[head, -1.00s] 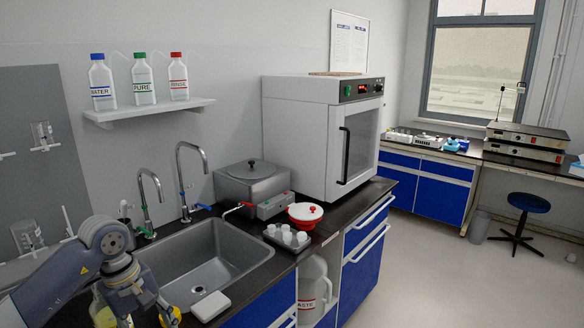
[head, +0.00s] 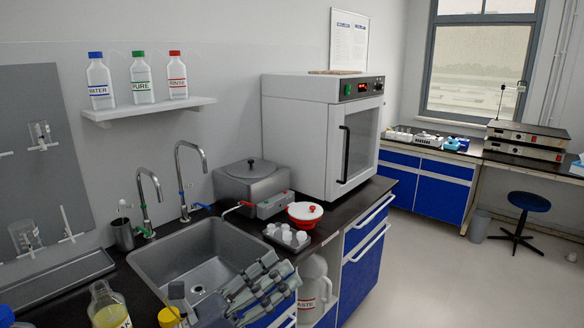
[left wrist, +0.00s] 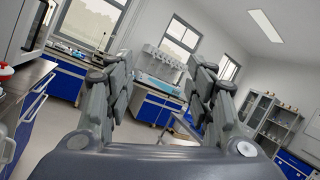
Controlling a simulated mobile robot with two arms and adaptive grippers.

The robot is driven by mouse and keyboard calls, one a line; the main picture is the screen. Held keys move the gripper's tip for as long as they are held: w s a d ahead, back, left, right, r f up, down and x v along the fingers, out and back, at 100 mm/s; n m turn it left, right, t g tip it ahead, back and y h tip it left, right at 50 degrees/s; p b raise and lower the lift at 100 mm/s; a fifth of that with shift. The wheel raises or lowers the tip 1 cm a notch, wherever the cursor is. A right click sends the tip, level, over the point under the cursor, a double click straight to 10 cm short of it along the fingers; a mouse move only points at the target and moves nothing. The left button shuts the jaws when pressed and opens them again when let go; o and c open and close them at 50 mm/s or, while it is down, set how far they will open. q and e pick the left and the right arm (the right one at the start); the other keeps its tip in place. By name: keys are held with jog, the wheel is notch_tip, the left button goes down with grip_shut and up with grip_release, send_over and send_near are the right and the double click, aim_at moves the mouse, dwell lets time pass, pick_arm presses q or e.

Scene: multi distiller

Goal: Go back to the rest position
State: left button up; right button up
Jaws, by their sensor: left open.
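My left gripper (head: 262,287) is at the lower middle of the head view, in front of the sink (head: 150,268) and over its near right edge. Its fingers point up and to the right and hold nothing. In the left wrist view the two fingers (left wrist: 158,80) stand wide apart with only the room between them. My left gripper covers part of the sink's front rim and the blue cabinet front. My right gripper is in neither view.
A bottle with yellow liquid (head: 107,308) stands by the sink's near left corner, with a yellow cap (head: 169,317) beside it. A rack of white cups (head: 287,237), a red-rimmed pot (head: 305,214) and a grey bath (head: 251,184) stand beyond the sink.

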pick_arm(q)
jog(key=w+a+f+n+t+y, duration=0.1)
jog(key=a+f+n+t+y, duration=0.1)
jog(key=a+f+n+y, duration=0.5)
jog(key=a+f+n+t+y, duration=0.1)
jog(key=a+n+t+y, duration=0.3)
jog(key=n, duration=0.7)
jog(key=w+a+f+n+y, duration=0.1)
jog(key=a+f+n+y, duration=0.4)
jog(key=n, duration=0.5)
jog(key=s+a+f+n+g+y, duration=0.35)
jog(key=s+f+n+g, duration=0.2)
jog(key=f, duration=0.35)
jog(key=s+d+f+n+g+h, duration=0.1)
jog(key=s+f+n+g, duration=0.35)
jog(key=s, duration=0.65)
jog(key=s+d+f+n+g, duration=0.1)
jog(key=s+f+n+g, duration=0.1)
jog(key=s+f+g, duration=0.55)
jog(key=s+f+t, duration=0.1)
jog(key=s+f, duration=0.1)
jog(key=f, duration=1.2)
jog(key=s+f, duration=0.3)
jog(key=f, duration=1)
jog(key=s+a+f, duration=0.3)
jog(key=s+f, duration=1.2)
jog(key=s, duration=0.1)
jog(key=shift+s+f+g, duration=0.3)
jog(key=shift+f+g, duration=0.1)
jog(key=shift+g, duration=0.05)
